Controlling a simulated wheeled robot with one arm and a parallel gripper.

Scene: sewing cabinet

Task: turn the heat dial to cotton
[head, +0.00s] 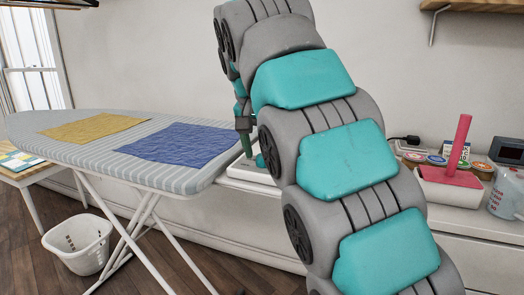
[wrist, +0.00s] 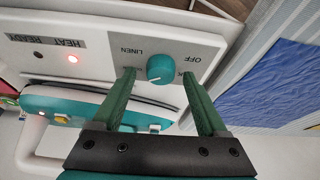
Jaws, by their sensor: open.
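The heat dial (wrist: 160,69) is a round teal knob on a pale panel (wrist: 110,42) in the wrist view. A white pointer mark shows on its lower side. The words LINEN and OFF read upside down above it; other labels are partly or wholly hidden by the fingers, and I cannot read cotton. My gripper (wrist: 158,77) is open, with one green finger on each side of the dial; I cannot tell whether they touch it. In the head view my gripper (head: 244,140) points down over a white unit (head: 252,174), mostly hidden by my arm.
A teal and white appliance (wrist: 65,104) lies close to the left finger. The ironing board (head: 60,150) with yellow and blue cloths (head: 180,143) stands left. A white box with a red handle (head: 450,190) stands right.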

